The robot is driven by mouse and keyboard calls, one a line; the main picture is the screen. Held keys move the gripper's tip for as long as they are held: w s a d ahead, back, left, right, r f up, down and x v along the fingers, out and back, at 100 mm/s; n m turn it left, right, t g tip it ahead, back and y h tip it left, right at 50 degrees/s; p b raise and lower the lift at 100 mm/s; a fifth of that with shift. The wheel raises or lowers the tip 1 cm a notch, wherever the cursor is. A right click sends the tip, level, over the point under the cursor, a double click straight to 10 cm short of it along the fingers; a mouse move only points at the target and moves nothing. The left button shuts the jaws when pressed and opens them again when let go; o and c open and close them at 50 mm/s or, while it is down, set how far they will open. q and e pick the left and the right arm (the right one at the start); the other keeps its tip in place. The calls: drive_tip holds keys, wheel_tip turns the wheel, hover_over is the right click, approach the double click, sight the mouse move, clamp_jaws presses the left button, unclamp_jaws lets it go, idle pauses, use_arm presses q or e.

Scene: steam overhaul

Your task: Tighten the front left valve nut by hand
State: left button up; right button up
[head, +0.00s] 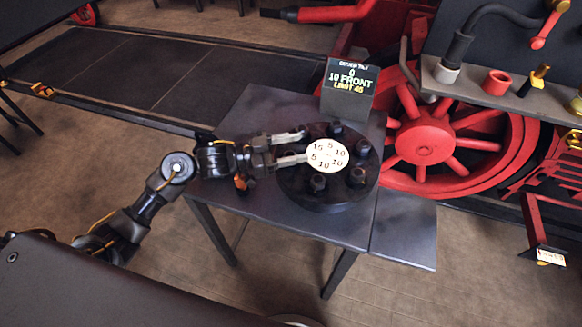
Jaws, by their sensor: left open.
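A round black valve flange (342,198) lies on a small dark table (270,110). Several dark nuts stand around its rim, and one nut (318,183) is at its near left. A white disc (328,155) with printed numbers sits at its middle. My left gripper (304,146) comes in from the left, open, with its two pale fingers apart over the flange's left side, their tips near the disc's left edge. The fingers partly hide that side, and I cannot tell whether a nut lies between them. My right gripper is not in view.
A red spoked wheel (425,140) stands close behind on the right. A grey shelf (495,92) at upper right carries pipe parts. The floor in front is clear.

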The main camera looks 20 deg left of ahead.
use_arm(q)
drive_tip(key=s+d+r+b, duration=0.1)
drive_tip(key=s+d+r, duration=0.1)
drive_tip(key=s+r, duration=0.5)
drive_tip(key=s, duration=0.4)
drive_tip(key=shift+s+d+r, duration=0.2)
drive_tip(key=shift+s+d, duration=0.1)
drive_tip(key=shift+d, duration=0.05)
